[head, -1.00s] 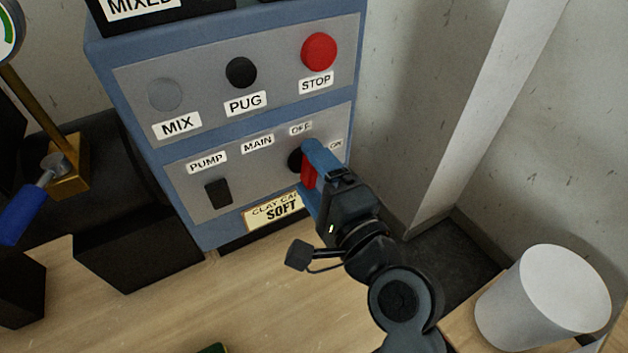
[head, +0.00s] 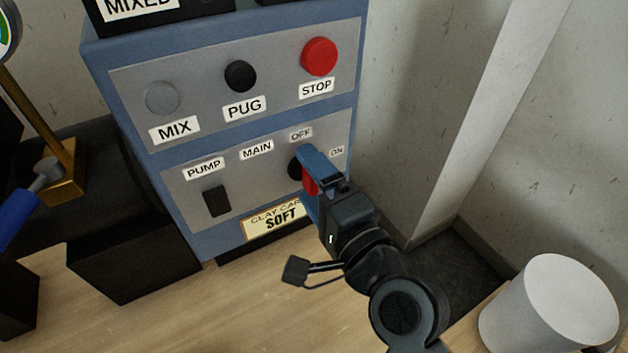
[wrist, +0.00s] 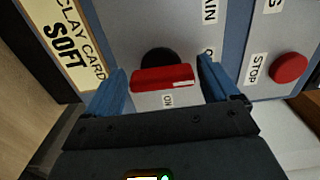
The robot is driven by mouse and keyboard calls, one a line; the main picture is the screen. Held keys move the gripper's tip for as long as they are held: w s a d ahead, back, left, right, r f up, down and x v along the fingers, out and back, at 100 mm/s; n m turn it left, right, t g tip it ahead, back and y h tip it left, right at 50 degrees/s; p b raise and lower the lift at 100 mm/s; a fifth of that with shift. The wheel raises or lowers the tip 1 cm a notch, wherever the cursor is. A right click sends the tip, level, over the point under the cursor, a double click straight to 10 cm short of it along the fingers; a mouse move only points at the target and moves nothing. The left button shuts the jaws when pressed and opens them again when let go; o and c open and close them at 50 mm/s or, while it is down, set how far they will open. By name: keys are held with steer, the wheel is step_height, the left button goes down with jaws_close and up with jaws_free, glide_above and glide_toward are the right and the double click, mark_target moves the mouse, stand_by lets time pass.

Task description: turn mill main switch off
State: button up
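The main switch is a rotary switch with a black round base (head: 294,168) and a red handle (head: 310,182), on the lower grey panel of a blue control box. In the wrist view the red handle (wrist: 162,78) lies across the space between my blue fingers, with a gap at each end. A white mark is on its end towards the OFF label (head: 301,134). The ON label (head: 336,151) is to the right of the switch. My gripper (head: 312,185) is open around the handle; in the head view its upper finger partly covers it.
The red STOP button (head: 319,57), black PUG button (head: 240,76) and grey MIX button (head: 162,98) are above. The black PUMP switch (head: 216,201) is to the left. A white cylinder (head: 560,300) stands at the lower right, near the wall.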

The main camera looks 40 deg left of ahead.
steer(key=shift+o, duration=0.9)
steer(key=shift+d, duration=0.1)
steer(key=v, duration=0.7)
steer(key=shift+d, duration=0.3)
steer(key=shift+s, duration=0.1)
